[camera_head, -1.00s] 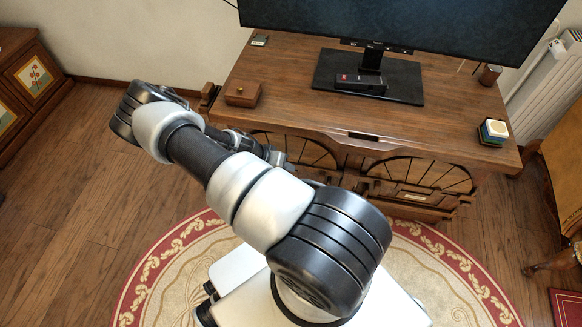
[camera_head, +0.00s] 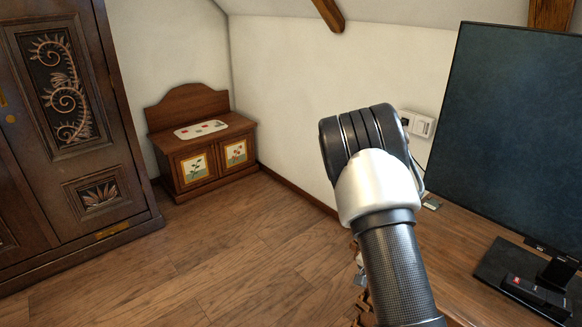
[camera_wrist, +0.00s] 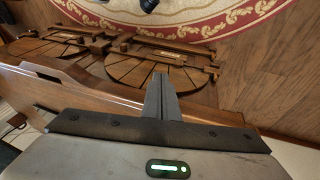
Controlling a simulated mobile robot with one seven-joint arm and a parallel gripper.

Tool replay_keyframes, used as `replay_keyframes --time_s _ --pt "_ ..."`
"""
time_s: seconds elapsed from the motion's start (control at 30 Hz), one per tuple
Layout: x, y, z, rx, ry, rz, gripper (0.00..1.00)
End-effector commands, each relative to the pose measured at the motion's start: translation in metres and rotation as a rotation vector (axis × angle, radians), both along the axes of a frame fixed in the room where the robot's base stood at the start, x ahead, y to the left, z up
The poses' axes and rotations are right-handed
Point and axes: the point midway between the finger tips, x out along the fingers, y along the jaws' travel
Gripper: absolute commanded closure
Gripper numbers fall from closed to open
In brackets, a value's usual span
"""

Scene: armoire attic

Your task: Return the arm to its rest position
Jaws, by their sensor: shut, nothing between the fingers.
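My arm rises from the bottom of the head view, in front of the TV stand, with its elbow up before the white wall. In the head view my gripper is mostly hidden behind the arm. In the wrist view my gripper (camera_wrist: 162,98) is shut and empty, its two dark fingers pressed together. It points toward the carved wooden front of the TV stand (camera_wrist: 125,93), apart from it as far as I can tell.
A large TV (camera_head: 515,130) stands on the wooden TV stand (camera_head: 465,245) at right, with a dark remote (camera_head: 535,290) by its foot. A carved armoire (camera_head: 70,130) and a small painted chest (camera_head: 205,150) stand left. The wooden floor (camera_head: 220,250) between is clear. A patterned round rug (camera_wrist: 180,22) shows in the wrist view.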

Motion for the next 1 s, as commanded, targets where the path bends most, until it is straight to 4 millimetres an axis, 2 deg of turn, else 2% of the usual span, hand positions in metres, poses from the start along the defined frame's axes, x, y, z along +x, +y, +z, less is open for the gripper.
replay_keyframes --time_s 0.03,0.17,0.27,0.4,0.6,0.7,0.8,1.0 --pt "0.004 0.011 0.032 0.04 -0.024 0.024 1.0" --pt "-0.001 0.037 0.1 0.124 -0.061 0.113 1.0" --pt "-0.011 0.056 0.151 0.176 -0.094 0.198 1.0" --pt "-0.036 0.078 0.217 0.228 -0.149 0.333 1.0" --pt "-0.088 0.103 0.295 0.245 -0.229 0.552 1.0" --pt "-0.116 0.113 0.321 0.23 -0.26 0.654 1.0" --pt "-0.139 0.119 0.337 0.209 -0.282 0.736 1.0" --pt "-0.175 0.128 0.355 0.16 -0.314 0.861 1.0"
